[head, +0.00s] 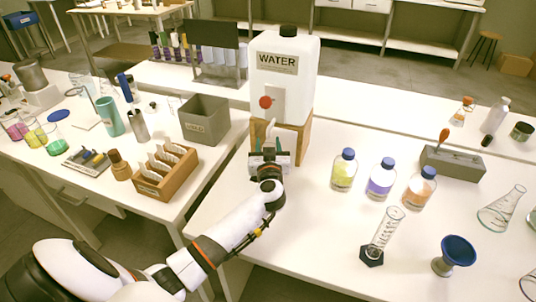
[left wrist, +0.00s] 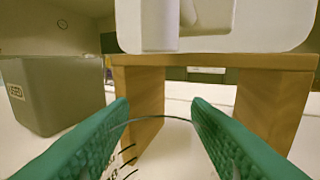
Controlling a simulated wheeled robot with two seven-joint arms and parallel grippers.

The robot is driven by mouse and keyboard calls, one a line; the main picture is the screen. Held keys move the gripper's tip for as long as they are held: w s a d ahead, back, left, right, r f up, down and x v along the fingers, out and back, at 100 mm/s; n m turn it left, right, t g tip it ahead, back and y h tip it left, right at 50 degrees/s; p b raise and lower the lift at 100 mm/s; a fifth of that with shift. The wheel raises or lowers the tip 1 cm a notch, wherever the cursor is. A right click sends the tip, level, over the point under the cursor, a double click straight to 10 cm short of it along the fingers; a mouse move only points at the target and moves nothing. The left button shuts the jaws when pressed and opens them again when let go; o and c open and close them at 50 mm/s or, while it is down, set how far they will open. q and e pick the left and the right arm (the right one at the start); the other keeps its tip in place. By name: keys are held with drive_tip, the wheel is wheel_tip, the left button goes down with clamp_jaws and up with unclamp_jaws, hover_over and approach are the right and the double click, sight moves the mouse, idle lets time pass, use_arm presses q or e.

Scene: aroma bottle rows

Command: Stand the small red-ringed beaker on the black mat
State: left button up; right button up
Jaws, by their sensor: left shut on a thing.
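My left gripper (head: 270,157) is in front of the water dispenser, its green fingers on either side of a clear graduated beaker. In the left wrist view, the beaker (left wrist: 127,157) shows a thin rim arc and black scale marks between the gripper's fingers (left wrist: 160,112). No red ring can be made out on it, and its lower part is out of sight. The white WATER dispenser (head: 284,75) stands on a wooden stand (head: 297,140) just beyond the gripper. I cannot make out a black mat in either view. My right gripper is not in view.
Three blue-capped bottles (head: 382,178) stand right of my left arm, with a graduated cylinder (head: 384,232) and a blue funnel (head: 457,252) nearer. A grey bin (head: 204,122) and a wooden card box (head: 165,172) are left. The bench between my arm and the bottles is clear.

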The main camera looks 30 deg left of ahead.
use_arm(q)
drive_tip(key=f+b, duration=0.1)
drive_tip(key=f, duration=0.2)
drive_tip(key=shift+w+a+f+b, duration=0.15)
drive_tip(key=shift+w+f+b, duration=0.05)
drive_tip(key=shift+f+b, duration=0.2)
drive_tip(key=shift+r, duration=0.15)
drive_tip(key=o, duration=1.1)
drive_tip(key=shift+c, duration=0.2)
drive_tip(key=p+v, duration=0.2)
drive_tip(key=v, duration=0.9)
drive_tip(key=shift+s, duration=0.2)
drive_tip(key=shift+s+d, duration=0.3)
